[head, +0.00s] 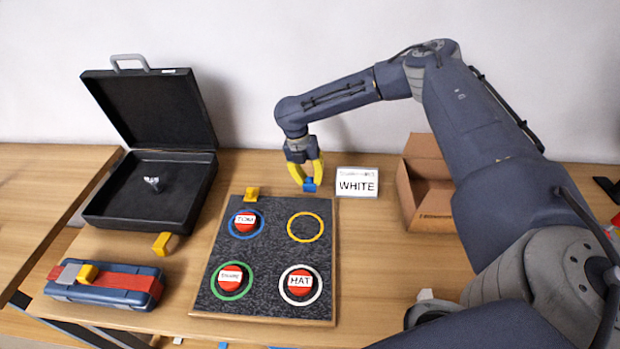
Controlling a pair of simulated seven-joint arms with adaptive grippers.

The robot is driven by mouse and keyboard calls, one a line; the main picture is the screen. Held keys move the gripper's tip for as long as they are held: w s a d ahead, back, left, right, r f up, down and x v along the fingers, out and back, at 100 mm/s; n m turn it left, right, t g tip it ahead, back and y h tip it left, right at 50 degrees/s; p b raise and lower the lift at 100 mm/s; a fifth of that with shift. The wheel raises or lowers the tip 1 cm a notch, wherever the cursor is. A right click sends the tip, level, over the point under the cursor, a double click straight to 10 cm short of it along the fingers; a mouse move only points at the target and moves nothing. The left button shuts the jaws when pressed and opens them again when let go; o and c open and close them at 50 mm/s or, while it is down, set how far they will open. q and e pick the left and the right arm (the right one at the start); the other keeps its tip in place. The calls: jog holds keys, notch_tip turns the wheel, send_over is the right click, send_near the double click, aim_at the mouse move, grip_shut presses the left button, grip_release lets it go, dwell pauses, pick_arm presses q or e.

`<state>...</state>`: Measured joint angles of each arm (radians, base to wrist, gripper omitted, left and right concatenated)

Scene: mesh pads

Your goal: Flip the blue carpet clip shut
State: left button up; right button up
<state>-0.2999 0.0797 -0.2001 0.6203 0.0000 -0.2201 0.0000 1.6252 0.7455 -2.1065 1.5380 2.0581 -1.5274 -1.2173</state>
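The blue clip (310,185) is at the top edge of the dark carpet board (266,256), towards its right corner. It is small and partly hidden, so I cannot tell how far its flap stands open. My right gripper (307,180) points down at the clip from above. Its yellow fingers are apart, with the blue clip low between the tips. I cannot tell whether they touch it. My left gripper is out of view.
A yellow clip (252,193) is at the board's top left. Red buttons (300,281) sit in several rings. A WHITE sign (357,184) stands close right of the gripper. An open black case (103,205), yellow block (164,243), blue-red box (120,294) and carton (408,192) surround the board.

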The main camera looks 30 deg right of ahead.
aim_at(311, 189)
grip_shut()
jog(key=shift+s, duration=0.1)
jog(key=shift+s+a+r+t+h, duration=0.1)
jog(key=shift+s+a+t+h, duration=0.15)
jog(key=shift+t+h, duration=0.25)
jog(key=shift+s+a+t+h, duration=0.2)
jog(key=shift+t+h, duration=0.2)
jog(key=shift+t, duration=0.2)
jog(key=t+h, duration=0.1)
jog(key=s+t+h, duration=0.1)
jog(key=t, duration=0.1)
jog(key=shift+s+a+m, duration=0.1)
jog(key=shift+a+m, duration=0.2)
jog(key=shift+a, duration=0.1)
jog(key=t+h, duration=0.1)
jog(key=t, duration=0.1)
jog(key=s+a+t+h, duration=0.1)
jog(key=shift+f+m+h, duration=0.3)
jog(key=shift+f, duration=0.1)
jog(key=shift+s+a+f+t+h, duration=0.1)
jog(key=shift+s+f+t+h, duration=0.1)
jog(key=shift+t+h, duration=0.35)
jog(key=shift+s+a+f+t+h, duration=0.1)
jog(key=shift+s+t+h, duration=0.05)
jog(key=shift+t+h, duration=0.4)
jog(key=shift+m, duration=0.3)
